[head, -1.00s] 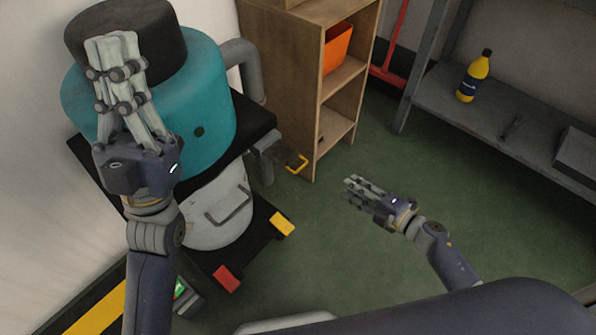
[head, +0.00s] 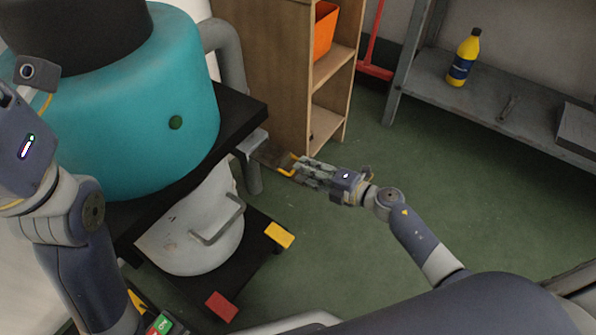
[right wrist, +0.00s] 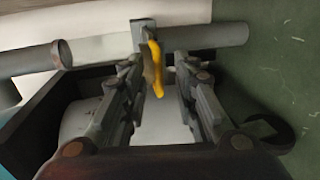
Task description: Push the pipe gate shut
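The pipe gate shows as a grey plate with a yellow handle (head: 287,172) beside the machine, at the foot of the wooden shelf. In the right wrist view the yellow handle (right wrist: 154,68) hangs in front of a grey pipe (right wrist: 205,36), between my finger pairs. My right gripper (head: 305,170) is open, its fingertips at the handle; I cannot tell if they touch it. My left gripper's body (head: 22,140) is at the left edge, its fingers not clearly visible.
A teal and black machine (head: 150,100) with a white drum (head: 190,235) stands at the left. A wooden shelf (head: 265,70) holds an orange bin (head: 324,30). A grey rack with a yellow bottle (head: 463,60) is at the right. The green floor between is clear.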

